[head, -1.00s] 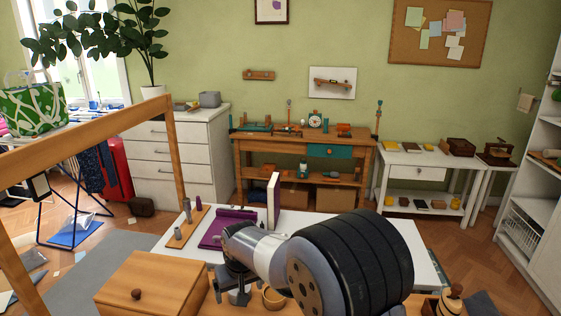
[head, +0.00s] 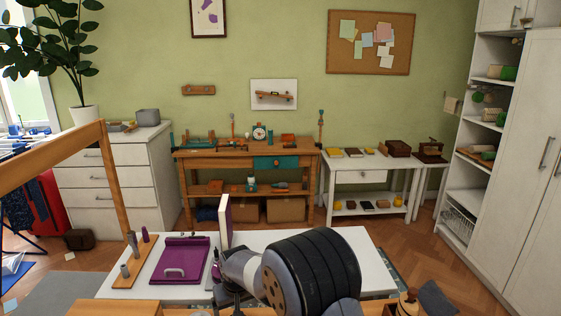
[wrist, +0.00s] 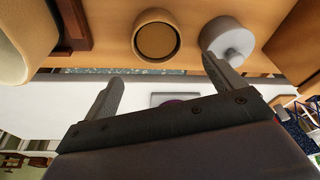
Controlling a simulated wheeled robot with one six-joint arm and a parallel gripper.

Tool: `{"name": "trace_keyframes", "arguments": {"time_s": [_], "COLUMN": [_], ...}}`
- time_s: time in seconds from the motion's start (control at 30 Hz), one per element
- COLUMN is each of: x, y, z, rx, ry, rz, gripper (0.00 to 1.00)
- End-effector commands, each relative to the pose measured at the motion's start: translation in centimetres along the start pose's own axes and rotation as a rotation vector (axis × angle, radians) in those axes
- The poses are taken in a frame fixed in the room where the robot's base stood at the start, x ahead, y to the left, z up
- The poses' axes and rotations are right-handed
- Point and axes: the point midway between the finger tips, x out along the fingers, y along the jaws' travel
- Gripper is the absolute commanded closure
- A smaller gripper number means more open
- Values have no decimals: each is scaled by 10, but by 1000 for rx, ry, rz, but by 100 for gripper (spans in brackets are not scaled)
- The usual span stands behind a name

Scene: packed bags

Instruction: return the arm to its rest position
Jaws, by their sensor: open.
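My arm reaches over the work surfaces at the bottom of the head view, with my gripper (head: 228,297) low beside the purple board. In the wrist view my gripper (wrist: 163,72) shows its two fingers spread apart with nothing between them. A round wooden cup (wrist: 157,40) and a grey round piece with a knob (wrist: 229,40) lie on a wooden surface beyond the fingertips. My arm hides part of the white table in the head view.
The white table (head: 310,240) holds a purple board (head: 182,262) with a handle, an upright white panel (head: 225,222) and a wooden strip with grey pegs (head: 131,262). A wooden frame (head: 112,180) stands at left. A workbench (head: 245,165) and tall white cabinet (head: 530,150) stand behind.

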Motion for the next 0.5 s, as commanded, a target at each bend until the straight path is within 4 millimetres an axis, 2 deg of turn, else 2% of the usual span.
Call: {"name": "trace_keyframes", "arguments": {"time_s": [0.2,0.5], "x": [29,39], "y": [0,0], "z": [8,11], "rx": [0,0], "ry": [-2,1], "rz": [0,0], "gripper": [11,11]}}
